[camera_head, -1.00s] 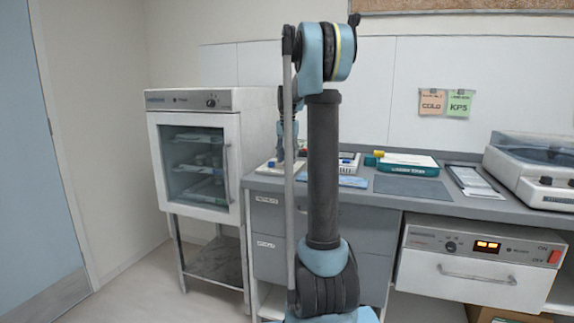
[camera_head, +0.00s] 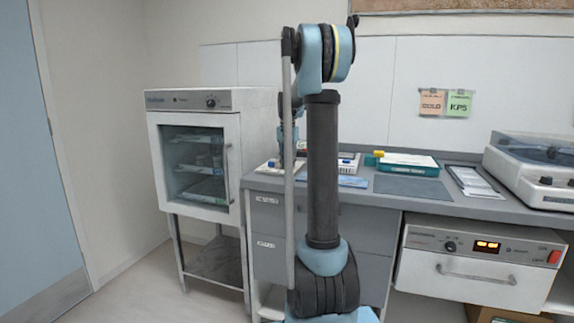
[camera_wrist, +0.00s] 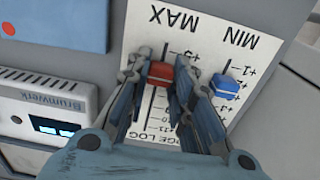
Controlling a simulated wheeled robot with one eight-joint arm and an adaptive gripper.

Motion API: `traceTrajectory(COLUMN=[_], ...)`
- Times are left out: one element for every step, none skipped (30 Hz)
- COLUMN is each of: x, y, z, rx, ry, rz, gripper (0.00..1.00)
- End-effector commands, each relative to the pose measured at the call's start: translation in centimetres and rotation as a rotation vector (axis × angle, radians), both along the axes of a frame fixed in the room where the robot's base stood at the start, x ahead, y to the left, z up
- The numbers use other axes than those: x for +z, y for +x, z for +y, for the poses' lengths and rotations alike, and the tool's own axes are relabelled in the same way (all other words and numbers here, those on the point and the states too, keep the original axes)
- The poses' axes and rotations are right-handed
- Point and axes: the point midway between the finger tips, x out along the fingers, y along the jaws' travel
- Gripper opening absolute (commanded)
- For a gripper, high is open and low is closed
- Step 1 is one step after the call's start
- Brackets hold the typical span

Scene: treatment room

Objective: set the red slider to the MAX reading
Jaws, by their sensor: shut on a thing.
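The red slider (camera_wrist: 160,73) stands between my two fingertips in the wrist view. My gripper (camera_wrist: 164,69) is shut on it. The slider is on a white panel (camera_wrist: 218,50) whose print appears upside down. The word MAX lies above the slider in the picture, with bare panel between. Scale marks run down beside it, partly hidden by my right finger. A blue slider (camera_wrist: 226,85) sits on a second scale to the right, below the word MIN.
A Brumwerk device (camera_wrist: 45,112) with a lit display lies left of the panel, below a blue object (camera_wrist: 62,20). On the counter, a teal-and-white box (camera_head: 408,165) and a dark mat (camera_head: 412,187) lie right of my arm. A glass-door cabinet (camera_head: 236,165) stands left.

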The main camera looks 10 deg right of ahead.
Motion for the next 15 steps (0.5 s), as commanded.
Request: traceTrajectory(x=[0.0, 0.1, 0.1, 0.1, 0.1, 0.1, 0.0, 0.0, 0.0, 0.0, 0.1, 0.1, 0.1, 0.1, 0.1], y=[0.5, 0.8, 1.3, 1.7, 2.2, 2.8, 3.3, 3.7, 4.3, 4.7, 5.1, 5.6, 5.9, 6.1, 6.4], z=[-0.2, -0.3, -0.6, -0.8, -1.1, -1.4, -1.7, -2.0, -2.3, -2.6, -2.8, -3.0, -3.2, -3.3, -3.5], rx=[0.0, 0.0, -0.001, -0.001, -0.001, -0.001, -0.001, -0.001, 0.0, 0.0, 0.0, 0.0, 0.0, 0.0, 0.0], ry=[0.001, 0.001, 0.002, 0.002, 0.002, 0.002, 0.002, 0.002, 0.002, 0.002, 0.003, 0.003, 0.003, 0.003, 0.003], rz=[-0.001, -0.001, -0.001, -0.001, -0.001, -0.001, -0.001, -0.001, -0.001, -0.001, -0.002, -0.002, -0.002, -0.002, -0.002], gripper=[0.0, 0.0, 0.0, 0.0, 0.0, 0.0, 0.0, 0.0, 0.0, 0.0, 0.0, 0.0, 0.0, 0.0, 0.0])
